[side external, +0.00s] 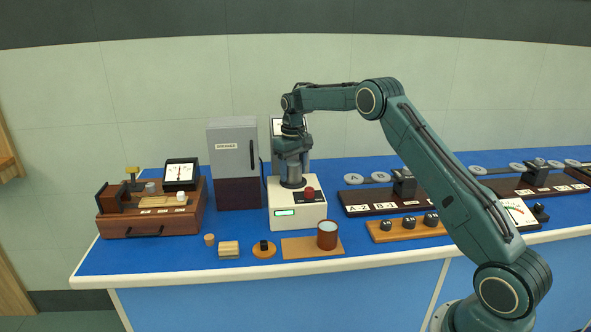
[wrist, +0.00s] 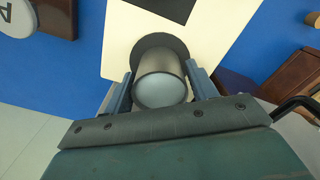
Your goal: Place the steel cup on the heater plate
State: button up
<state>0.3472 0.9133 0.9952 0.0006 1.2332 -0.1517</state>
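The steel cup (wrist: 160,90) is a grey cylinder with a pale round top. It stands upright over the dark round heater plate (wrist: 180,46) on the white heater unit and looks seated on it. It also shows in the side view (side external: 291,172), under my gripper (side external: 292,160). My gripper (wrist: 160,70) points down with one finger on each side of the cup. The fingertips are very close to the cup wall; I cannot tell whether they touch it. The white unit (side external: 283,217) carries a red knob and a green display.
A grey storage cabinet (side external: 234,150) stands close on the left of the heater. A brown cup (side external: 327,235) stands on a tan mat (side external: 298,247) in front. Dark boards with labels (side external: 386,206) lie on the right. A wooden box (side external: 150,220) is far left.

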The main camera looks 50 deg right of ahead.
aim_at(293, 163)
jog(key=shift+o, duration=0.9)
jog(key=shift+r, duration=0.1)
notch_tip(293, 163, up, 12)
jog(key=shift+r, duration=0.15)
dwell(0.6)
